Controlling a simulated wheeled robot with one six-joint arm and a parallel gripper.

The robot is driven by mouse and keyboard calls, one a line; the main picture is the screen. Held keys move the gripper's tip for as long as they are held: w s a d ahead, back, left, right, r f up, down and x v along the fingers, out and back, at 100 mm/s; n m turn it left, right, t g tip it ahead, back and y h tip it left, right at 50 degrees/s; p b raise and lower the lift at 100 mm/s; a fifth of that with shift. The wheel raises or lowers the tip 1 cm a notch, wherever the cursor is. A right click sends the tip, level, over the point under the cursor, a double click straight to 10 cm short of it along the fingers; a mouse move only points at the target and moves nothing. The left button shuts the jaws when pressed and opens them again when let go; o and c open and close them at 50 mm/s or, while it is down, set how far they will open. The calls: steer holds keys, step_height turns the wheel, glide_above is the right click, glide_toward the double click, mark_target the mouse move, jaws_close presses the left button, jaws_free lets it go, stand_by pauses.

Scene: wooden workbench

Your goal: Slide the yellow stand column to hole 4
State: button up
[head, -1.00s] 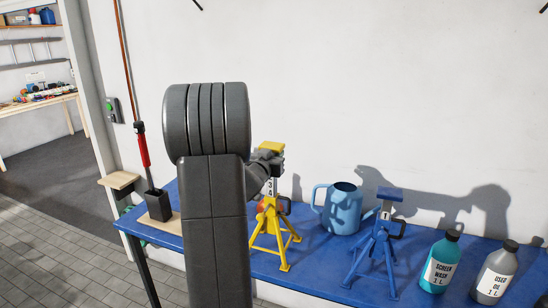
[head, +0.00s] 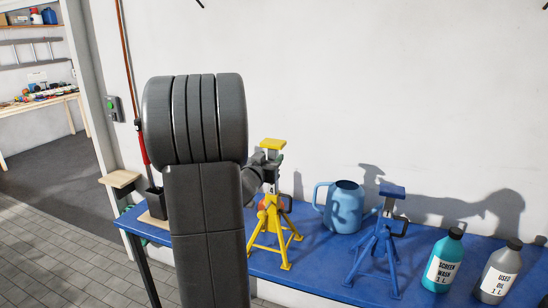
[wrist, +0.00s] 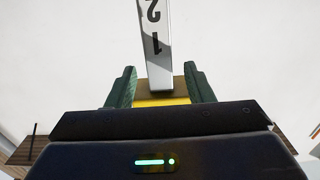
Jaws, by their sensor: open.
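The yellow stand (head: 268,232) stands upright on the blue bench, its lower left partly hidden by my arm. Its pale numbered column rises to a yellow top plate (head: 272,144). My gripper (head: 274,161) is at the column just under the top plate. In the wrist view its green-padded fingers (wrist: 160,88) are open, one on each side of that end. Contact cannot be told.
A blue stand (head: 379,245), a blue watering can (head: 344,208), a teal screen wash bottle (head: 443,262) and a grey used oil bottle (head: 498,273) stand to the right on the blue bench (head: 318,280). The white wall is close behind.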

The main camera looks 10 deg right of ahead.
steer(key=b+v, duration=0.1)
steer(key=v, duration=0.7)
steer(key=shift+s, duration=0.2)
steer(key=shift+w+a, duration=0.1)
steer(key=p+x, duration=0.2)
steer(key=x, duration=1.1)
steer(key=shift+p, duration=0.4)
steer(key=shift+w+d+f+b, duration=0.15)
steer(key=shift+d+f+b, duration=0.05)
steer(key=shift+f+b, duration=0.45)
